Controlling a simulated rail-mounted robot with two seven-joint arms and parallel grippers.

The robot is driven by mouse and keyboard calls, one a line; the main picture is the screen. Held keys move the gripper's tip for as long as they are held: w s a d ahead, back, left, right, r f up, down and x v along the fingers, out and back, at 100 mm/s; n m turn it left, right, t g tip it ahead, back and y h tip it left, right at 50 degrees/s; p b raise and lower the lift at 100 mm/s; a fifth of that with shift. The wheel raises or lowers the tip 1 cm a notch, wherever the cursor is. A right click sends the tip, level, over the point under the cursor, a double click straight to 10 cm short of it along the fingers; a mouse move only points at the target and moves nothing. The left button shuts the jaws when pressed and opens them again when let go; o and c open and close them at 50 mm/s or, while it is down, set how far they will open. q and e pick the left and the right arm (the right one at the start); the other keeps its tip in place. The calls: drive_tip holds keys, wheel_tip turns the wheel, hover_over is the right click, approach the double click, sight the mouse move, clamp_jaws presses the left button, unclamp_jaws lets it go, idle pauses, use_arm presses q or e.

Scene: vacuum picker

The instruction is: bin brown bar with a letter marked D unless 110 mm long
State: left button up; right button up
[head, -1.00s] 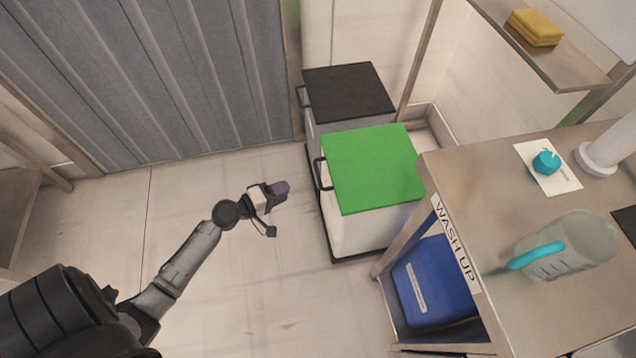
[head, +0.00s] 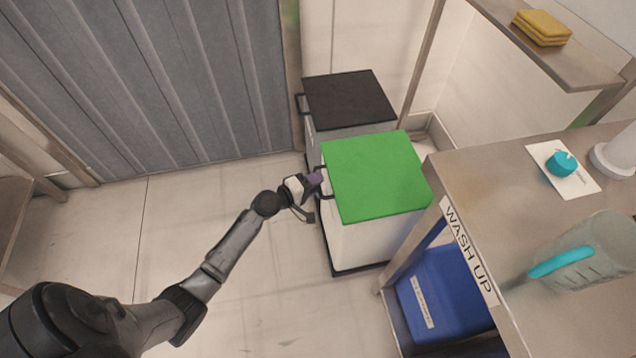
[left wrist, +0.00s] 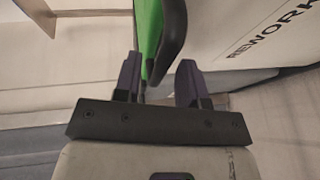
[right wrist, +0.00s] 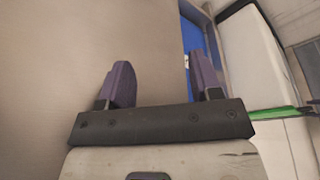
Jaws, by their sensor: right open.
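No brown bar shows in any view. The bin with the green lid (head: 375,175) stands on the floor, its lid closed. My left gripper (head: 313,186) is at the lid's dark handle, on the bin's left side. In the left wrist view my left gripper (left wrist: 158,80) is open, and the handle (left wrist: 172,42) reaches between its fingers, with a gap at the right finger. The bin's white wall (left wrist: 235,35) bears a partly cut-off label ending in "WORK". My right gripper (right wrist: 163,83) is open and empty; it is outside the head view.
A bin with a black lid (head: 348,98) stands behind the green one. To the right is a bench (head: 475,185) marked "WASH UP", with a blue crate (head: 440,295) beneath, and a jug (head: 590,255) and a teal object (head: 561,163) on top. Floor at left is clear.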

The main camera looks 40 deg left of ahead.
use_arm(q)
drive_tip(key=shift+w+d+f, duration=0.1)
drive_tip(key=shift+w+d, duration=0.05)
drive_tip(key=shift+w, duration=0.55)
drive_tip(key=shift+c, duration=0.5)
clamp_jaws()
